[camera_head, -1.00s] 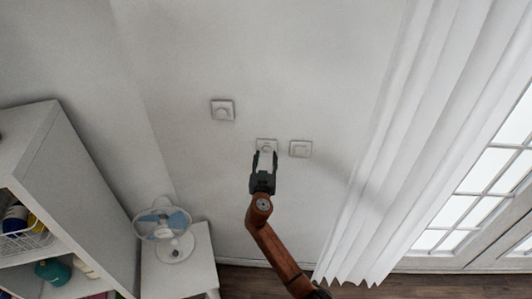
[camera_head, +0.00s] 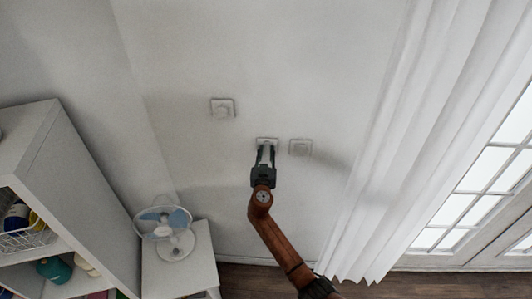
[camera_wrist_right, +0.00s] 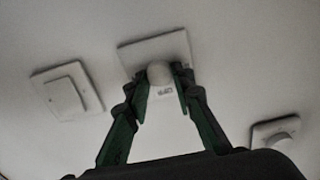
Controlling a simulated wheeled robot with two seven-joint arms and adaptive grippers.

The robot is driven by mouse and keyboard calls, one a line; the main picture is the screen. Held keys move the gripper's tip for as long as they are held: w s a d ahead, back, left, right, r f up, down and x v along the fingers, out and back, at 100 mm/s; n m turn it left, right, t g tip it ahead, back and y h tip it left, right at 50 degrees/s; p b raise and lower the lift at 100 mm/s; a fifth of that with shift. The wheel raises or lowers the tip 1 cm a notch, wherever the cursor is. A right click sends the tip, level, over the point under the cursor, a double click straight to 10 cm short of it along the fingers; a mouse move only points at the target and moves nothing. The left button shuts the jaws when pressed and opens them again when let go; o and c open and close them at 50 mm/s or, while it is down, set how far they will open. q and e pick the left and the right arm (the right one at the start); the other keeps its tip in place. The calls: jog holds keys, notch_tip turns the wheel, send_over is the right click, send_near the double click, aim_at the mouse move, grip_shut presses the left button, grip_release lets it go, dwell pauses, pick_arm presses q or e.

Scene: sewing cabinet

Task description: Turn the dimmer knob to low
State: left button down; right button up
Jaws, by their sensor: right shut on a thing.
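The round dimmer knob (camera_wrist_right: 160,73) stands out from a square white plate (camera_wrist_right: 135,55) on the wall. The plate also shows in the head view (camera_head: 267,141), at the middle of the wall. Small lettering is printed on the plate beside the knob, too blurred to read surely. My right gripper (camera_head: 265,149) reaches up to this plate. In the right wrist view its two green fingers (camera_wrist_right: 161,78) are shut on the knob, one on each side. The knob's pointer is not visible. My left gripper is in neither view.
A flat square switch (camera_head: 300,147) sits close to the right, and another plate with a round knob (camera_head: 222,108) at the upper left. A fan (camera_head: 165,222) stands on a small white table (camera_head: 205,262), by a shelf (camera_head: 75,165). A white curtain (camera_head: 385,150) hangs right.

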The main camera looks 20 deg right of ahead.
grip_shut()
